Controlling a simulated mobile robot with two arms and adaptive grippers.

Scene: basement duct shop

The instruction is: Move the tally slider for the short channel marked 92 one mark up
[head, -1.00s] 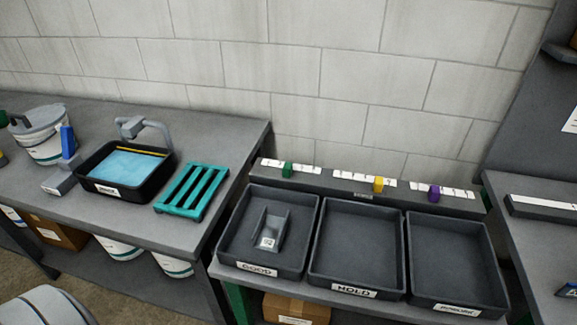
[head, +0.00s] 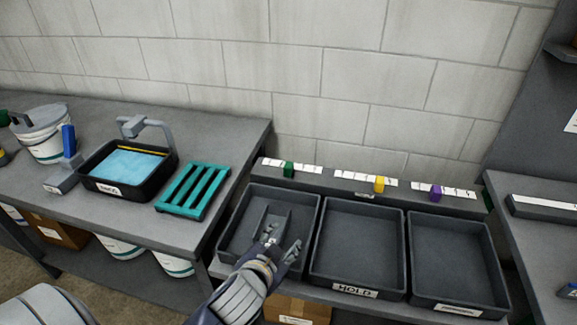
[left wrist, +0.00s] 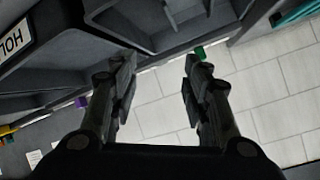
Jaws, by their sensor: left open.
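A tally rail (head: 330,180) behind the trays carries a green slider (head: 289,169), a yellow slider (head: 379,184) and a purple slider (head: 437,194) on white marked strips. My left gripper is open above the front of the left tray, in front of the sliders and apart from them. Its spread fingers also show in the left wrist view (left wrist: 160,80), with nothing between them. My right gripper is not in view.
The middle tray (head: 343,291), labelled HOLD, and the right tray (head: 459,309) are empty. A teal rack (head: 193,190) and a black tub (head: 108,190) with blue content stand on the left bench. A block wall rises behind the rail.

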